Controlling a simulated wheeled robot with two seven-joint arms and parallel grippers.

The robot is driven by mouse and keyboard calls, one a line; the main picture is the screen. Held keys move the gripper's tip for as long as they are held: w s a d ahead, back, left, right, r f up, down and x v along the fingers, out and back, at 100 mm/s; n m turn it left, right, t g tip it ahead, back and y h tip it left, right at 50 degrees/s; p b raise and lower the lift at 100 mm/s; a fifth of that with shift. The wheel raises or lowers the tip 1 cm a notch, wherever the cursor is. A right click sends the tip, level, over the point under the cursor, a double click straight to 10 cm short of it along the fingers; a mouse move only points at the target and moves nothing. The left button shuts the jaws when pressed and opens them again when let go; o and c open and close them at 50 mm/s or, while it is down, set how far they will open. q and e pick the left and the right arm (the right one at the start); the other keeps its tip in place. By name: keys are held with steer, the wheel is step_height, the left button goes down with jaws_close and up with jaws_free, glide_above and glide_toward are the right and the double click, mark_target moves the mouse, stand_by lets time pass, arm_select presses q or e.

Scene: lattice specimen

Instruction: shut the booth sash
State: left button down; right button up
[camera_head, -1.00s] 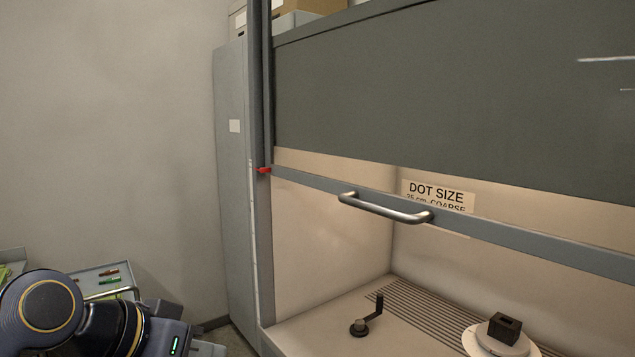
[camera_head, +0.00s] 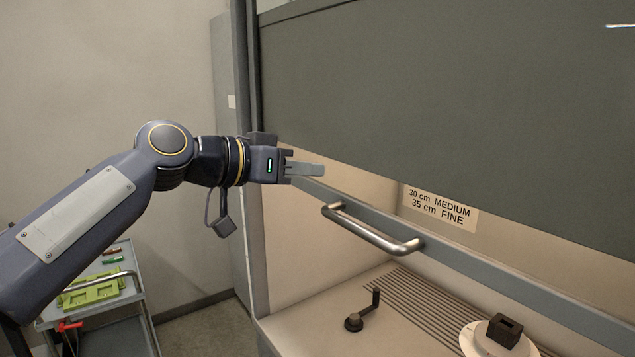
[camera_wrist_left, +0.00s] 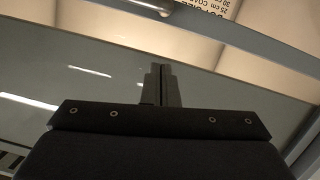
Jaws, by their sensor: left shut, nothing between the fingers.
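The booth sash shows as a grey bottom rail (camera_head: 470,262) that slopes down to the right across the booth's front. A metal bar handle (camera_head: 372,230) stands out from the rail. A lit opening shows below the rail. My left gripper (camera_head: 314,169) is shut and empty, in front of the sash's left end, above and left of the handle, and apart from the handle. In the left wrist view its fingers (camera_wrist_left: 161,84) are together, and part of the handle (camera_wrist_left: 150,6) shows at the top edge. My right gripper is not in view.
A dark grey panel (camera_head: 430,110) covers the booth's upper front. Inside are a small crank (camera_head: 362,315), a slotted floor and a dark block (camera_head: 504,329) on a round white stand. A trolley (camera_head: 140,300) with a green tray stands at lower left.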

mark_target(343, 196)
arm_select(q)
steer(key=shift+w+d+p, duration=0.15)
steer(key=shift+w+d, duration=0.1)
steer(key=shift+d, duration=0.2)
steer(key=shift+w+d+p, duration=0.15)
steer(key=shift+w+d, duration=0.05)
steer(key=shift+d, duration=0.25)
steer(key=f, duration=0.1)
steer(key=f+b, duration=0.1)
steer(key=f, duration=0.1)
steer(key=shift+s+a, duration=0.1)
steer(key=shift+s, duration=0.2)
steer(key=shift+s+f, duration=0.1)
steer(key=shift+f, duration=0.5)
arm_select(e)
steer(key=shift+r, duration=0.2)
